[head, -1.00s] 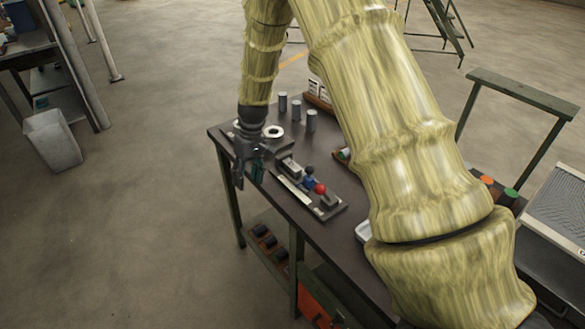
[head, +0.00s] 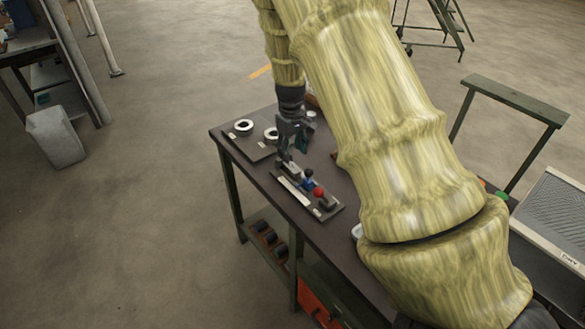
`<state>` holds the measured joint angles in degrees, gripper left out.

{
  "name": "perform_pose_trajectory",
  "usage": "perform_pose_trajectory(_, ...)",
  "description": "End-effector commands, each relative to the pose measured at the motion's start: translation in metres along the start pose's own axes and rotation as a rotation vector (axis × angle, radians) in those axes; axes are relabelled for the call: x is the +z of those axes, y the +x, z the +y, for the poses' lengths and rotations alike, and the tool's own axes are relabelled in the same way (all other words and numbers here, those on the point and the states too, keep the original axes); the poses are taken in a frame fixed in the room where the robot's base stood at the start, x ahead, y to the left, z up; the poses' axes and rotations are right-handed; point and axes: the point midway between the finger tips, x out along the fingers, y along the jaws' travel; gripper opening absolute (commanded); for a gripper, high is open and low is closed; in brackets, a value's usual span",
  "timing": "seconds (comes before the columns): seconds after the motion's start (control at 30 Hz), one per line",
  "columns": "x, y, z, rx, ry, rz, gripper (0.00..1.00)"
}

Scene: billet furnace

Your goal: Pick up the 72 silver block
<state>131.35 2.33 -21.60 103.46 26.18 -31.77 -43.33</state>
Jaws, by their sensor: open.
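A small fixture plate (head: 325,212) on the dark table carries a small silver-grey block (head: 292,170) at its far left end. No number can be read on it, so I cannot tell whether it is the 72 block. My gripper (head: 292,152) is open and points down, over or just behind this block in the picture. I cannot tell whether it touches the block. A grey cylinder (head: 311,115) shows partly behind my gripper. My arm hides much of the table's right side.
A dark plate with two pale rings (head: 244,127) (head: 270,134) lies at the table's (head: 262,172) far left corner. A blue piece (head: 308,180) and a red ball (head: 318,192) stand on the fixture. A green rail frame (head: 515,100) stands at right.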

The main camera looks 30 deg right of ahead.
Motion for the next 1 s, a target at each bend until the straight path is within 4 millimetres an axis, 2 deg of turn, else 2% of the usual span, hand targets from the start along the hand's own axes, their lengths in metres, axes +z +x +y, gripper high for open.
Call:
perform_pose_trajectory(0.33, 0.002, 0.016, -0.002, 0.000, 0.001, -0.002, 0.52)
perform_pose_trajectory(0.73, 0.006, 0.055, -0.006, -0.001, 0.000, -0.001, 0.52)
perform_pose_trajectory(1.0, 0.005, 0.062, -0.006, -0.001, 0.000, 0.000, 0.52)
